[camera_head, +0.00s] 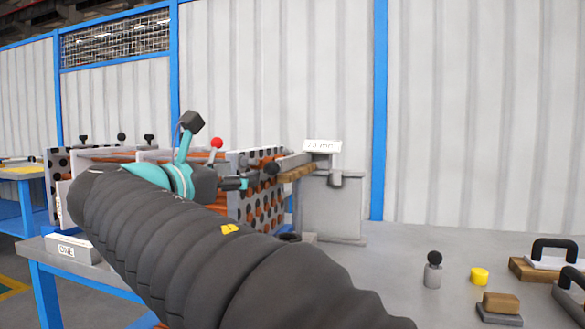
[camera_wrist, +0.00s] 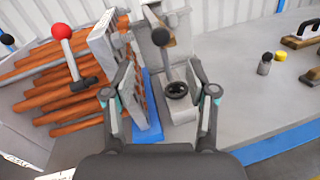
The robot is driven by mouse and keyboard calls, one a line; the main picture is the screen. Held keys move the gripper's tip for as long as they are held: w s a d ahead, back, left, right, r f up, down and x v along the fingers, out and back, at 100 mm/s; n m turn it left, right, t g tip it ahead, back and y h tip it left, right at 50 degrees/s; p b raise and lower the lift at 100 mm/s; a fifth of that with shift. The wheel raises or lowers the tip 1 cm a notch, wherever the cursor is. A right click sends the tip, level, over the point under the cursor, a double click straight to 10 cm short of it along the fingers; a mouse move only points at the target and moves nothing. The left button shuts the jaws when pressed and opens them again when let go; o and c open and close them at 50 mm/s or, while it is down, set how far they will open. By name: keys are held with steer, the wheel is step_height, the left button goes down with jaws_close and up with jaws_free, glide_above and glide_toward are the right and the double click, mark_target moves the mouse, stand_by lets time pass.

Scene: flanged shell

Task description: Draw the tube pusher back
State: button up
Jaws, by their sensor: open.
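A black ball knob (camera_wrist: 161,37) on a stem shows between and beyond my fingers in the wrist view. I take it for the tube pusher's handle, but cannot be sure. In the head view a black knob (camera_head: 271,168) shows at the end of a wood-edged bar on a grey stand (camera_head: 332,205). My gripper (camera_wrist: 160,72) is open, its fingers wide apart on both sides of the knob's line in the picture. They hold nothing, and I see no contact with the knob. In the head view my gripper (camera_head: 236,184) is partly hidden by my arm.
Copper-coloured tubes (camera_wrist: 60,90) run into a perforated plate (camera_wrist: 104,42) at left. A red-knobbed lever (camera_wrist: 62,32) stands in front of them. A black round part (camera_wrist: 176,90) lies between my fingers. Several small parts, including a yellow cylinder (camera_head: 479,276), stand on the bench at right.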

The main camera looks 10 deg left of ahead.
mark_target(268, 168)
steer(key=x, duration=1.2)
jaws_close()
